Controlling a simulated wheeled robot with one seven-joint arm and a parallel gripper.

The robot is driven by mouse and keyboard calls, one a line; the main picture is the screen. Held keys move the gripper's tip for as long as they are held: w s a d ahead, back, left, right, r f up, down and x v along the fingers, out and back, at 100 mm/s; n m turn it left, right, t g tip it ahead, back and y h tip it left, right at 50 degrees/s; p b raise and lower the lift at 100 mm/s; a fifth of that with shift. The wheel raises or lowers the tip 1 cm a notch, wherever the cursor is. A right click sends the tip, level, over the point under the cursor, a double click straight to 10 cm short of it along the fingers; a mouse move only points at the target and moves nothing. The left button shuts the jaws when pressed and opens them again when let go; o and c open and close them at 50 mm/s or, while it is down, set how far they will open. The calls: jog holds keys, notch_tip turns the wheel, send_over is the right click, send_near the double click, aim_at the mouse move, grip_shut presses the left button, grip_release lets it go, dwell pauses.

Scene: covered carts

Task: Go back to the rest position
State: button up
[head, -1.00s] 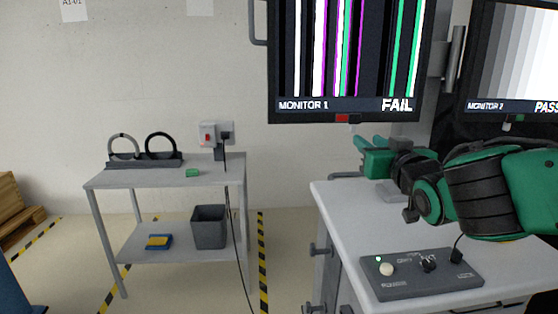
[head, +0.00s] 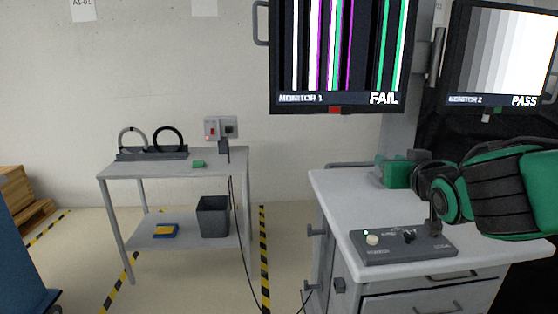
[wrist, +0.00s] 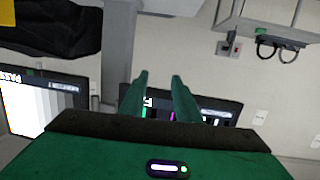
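My green and black arm reaches in from the right in the head view, above the white cart top (head: 335,187). In the head view the fingers are hidden or too unclear to read. In the wrist view my gripper (wrist: 158,80) shows two green fingers standing apart with a gap between them, and nothing is held. The wrist view is upside down, with the monitors beyond the fingers.
A grey control box (head: 400,243) with a knob and a lit green light sits on the cart, below my arm. Monitor 1 (head: 340,105) reads FAIL; Monitor 2 (head: 490,101) reads PASS. A grey shelf table (head: 230,166) stands left. Floor between is clear except a cable.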

jog(key=s+d+f+m+g+h, duration=0.3)
jog(key=s+d+f+g, duration=0.5)
jog(key=s+d+f, duration=0.4)
jog(key=s+d+f+m+g+y, duration=0.1)
jog(key=s+f+g, duration=0.3)
jog(key=s, duration=0.6)
jog(key=s+d+f+m+g+y, duration=0.1)
jog(key=s+f+g, duration=0.3)
jog(key=s, duration=0.6)
jog(key=shift+s+d+m+y, duration=0.15)
jog(key=shift+m+y, duration=0.45)
jog(key=shift+y, duration=0.1)
jog(key=shift+w+f, duration=0.2)
jog(key=shift+w, duration=0.4)
